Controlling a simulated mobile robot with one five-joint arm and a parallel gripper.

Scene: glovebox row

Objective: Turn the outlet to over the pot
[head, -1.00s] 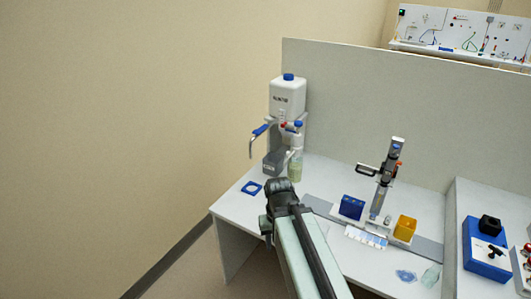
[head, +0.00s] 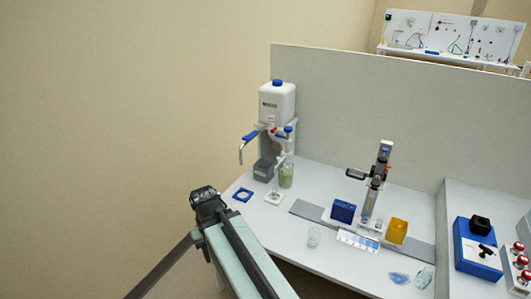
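A white dispenser bottle (head: 277,103) with a blue cap stands on a stand at the back left of the table. Its outlet (head: 242,151) is a bent grey tube with a blue sleeve, pointing left and down, beyond the table's left part. A clear pot with greenish contents (head: 286,176) stands right of the grey stand foot (head: 264,170); whether this is the task's pot I cannot tell. The outlet's tip is left of it, not above it. My gripper (head: 207,197) is dark, in front of the table's left edge, apart from the dispenser. Its fingers are not clear.
A blue square ring (head: 243,195) and a small white piece (head: 274,198) lie on the front left of the table. A clear cup (head: 314,237), blue rack (head: 343,211) and yellow box (head: 397,231) stand further right. A partition (head: 350,115) closes the back.

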